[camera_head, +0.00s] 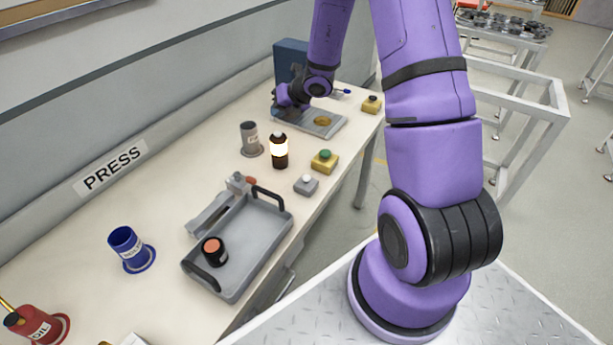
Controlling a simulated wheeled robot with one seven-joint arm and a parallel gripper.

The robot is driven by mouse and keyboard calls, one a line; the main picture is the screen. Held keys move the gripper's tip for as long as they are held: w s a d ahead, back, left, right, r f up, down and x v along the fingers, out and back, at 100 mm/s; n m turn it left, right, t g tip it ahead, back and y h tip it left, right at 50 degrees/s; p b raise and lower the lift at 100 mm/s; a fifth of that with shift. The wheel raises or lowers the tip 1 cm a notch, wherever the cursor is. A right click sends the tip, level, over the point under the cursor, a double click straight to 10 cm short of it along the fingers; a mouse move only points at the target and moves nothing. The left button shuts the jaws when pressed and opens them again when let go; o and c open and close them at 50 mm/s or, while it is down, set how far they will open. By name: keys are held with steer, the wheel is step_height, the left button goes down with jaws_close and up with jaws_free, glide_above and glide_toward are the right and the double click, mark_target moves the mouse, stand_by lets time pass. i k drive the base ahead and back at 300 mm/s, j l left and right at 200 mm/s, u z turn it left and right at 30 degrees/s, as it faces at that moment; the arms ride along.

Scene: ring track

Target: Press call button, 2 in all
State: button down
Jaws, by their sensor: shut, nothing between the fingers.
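Several button boxes stand on the bench. A yellow box with a green button (324,161) sits near the front edge, and a small grey box with a pale button (306,184) is just nearer. Another yellow box (372,104) is at the far right end; its top is small and dark. I cannot tell from labels which is the call button. My gripper (277,107) is at the far part of the bench, by the left end of a grey plate, beyond these boxes. It is shut with nothing held; its tips are small and partly hidden.
A grey tray (252,252) holds a black jar. A grey plate (330,129) lies far.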

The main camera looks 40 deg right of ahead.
mark_target(305, 178)
steer(key=k+j+z, duration=0.1)
steer(key=j+z, duration=0.3)
steer(key=k+j+z, duration=0.15)
steer(key=z, duration=0.2)
